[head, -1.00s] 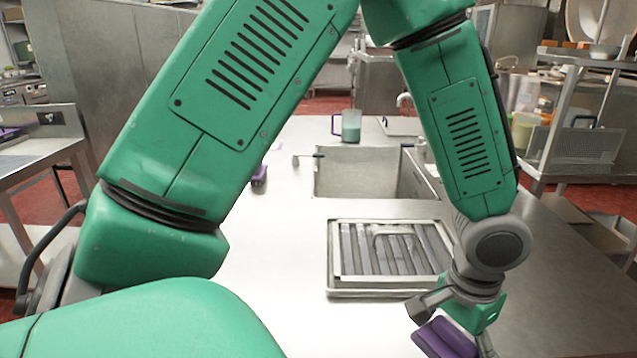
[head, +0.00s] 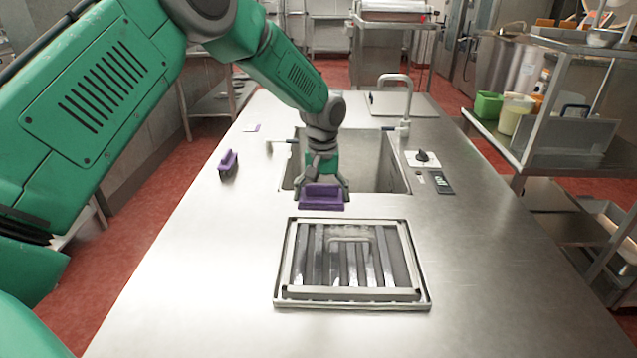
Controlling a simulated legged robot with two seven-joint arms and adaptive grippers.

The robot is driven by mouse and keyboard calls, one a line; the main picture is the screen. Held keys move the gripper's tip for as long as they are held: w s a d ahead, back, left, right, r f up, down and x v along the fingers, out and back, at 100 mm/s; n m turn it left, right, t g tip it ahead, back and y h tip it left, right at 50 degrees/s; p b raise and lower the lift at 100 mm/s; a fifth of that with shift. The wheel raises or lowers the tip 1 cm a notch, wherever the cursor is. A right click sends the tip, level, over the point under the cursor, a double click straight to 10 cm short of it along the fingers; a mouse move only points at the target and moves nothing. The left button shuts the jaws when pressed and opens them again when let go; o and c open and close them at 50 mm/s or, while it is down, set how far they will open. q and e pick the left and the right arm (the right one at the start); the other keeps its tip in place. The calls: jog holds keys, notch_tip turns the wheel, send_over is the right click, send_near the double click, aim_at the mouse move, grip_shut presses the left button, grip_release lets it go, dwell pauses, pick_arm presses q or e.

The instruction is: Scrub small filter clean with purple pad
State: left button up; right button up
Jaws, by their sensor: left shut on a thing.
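The small filter (head: 384,255), a silver metal frame with slanted slats and a wire handle, lies in a shallow metal tray (head: 428,301) on the counter. My left gripper (head: 322,180) is shut on a purple pad (head: 321,198), gripping it from behind. The pad is just beyond the filter's far edge, between filter and sink, apart from the slats. I cannot tell whether it touches the counter. A second purple pad (head: 228,163) rests on the counter to the left. My right gripper is not in view.
A sink (head: 368,163) with a faucet (head: 396,82) lies behind the filter, partly hidden by my left arm. A control knob (head: 422,157) sits right of the sink. A shelf rack (head: 553,142) stands at the right. The steel counter (head: 190,270) is clear around the filter.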

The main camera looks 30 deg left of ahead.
pick_arm(q)
jog(key=shift+w, duration=0.25)
jog(key=shift+w+d+f, duration=0.1)
jog(key=shift+d, duration=0.05)
jog(key=shift+f+b, duration=0.25)
jog(key=shift+b, duration=0.15)
jog(key=b, duration=0.4)
send_over(322, 233)
jog(key=a, duration=0.1)
notch_tip(322, 233, down, 5)
jog(key=shift+a, duration=0.1)
jog(key=shift+d+f+b, duration=0.3)
jog(key=shift+f+b, duration=0.55)
jog(key=shift+b, duration=0.05)
jog(key=shift+d+f+b, duration=0.3)
jog(key=shift+d+b, duration=0.15)
jog(key=shift+a+f, duration=0.1)
jog(key=shift+a, duration=0.5)
jog(key=shift+d+f, duration=0.15)
jog(key=shift+d, duration=0.3)
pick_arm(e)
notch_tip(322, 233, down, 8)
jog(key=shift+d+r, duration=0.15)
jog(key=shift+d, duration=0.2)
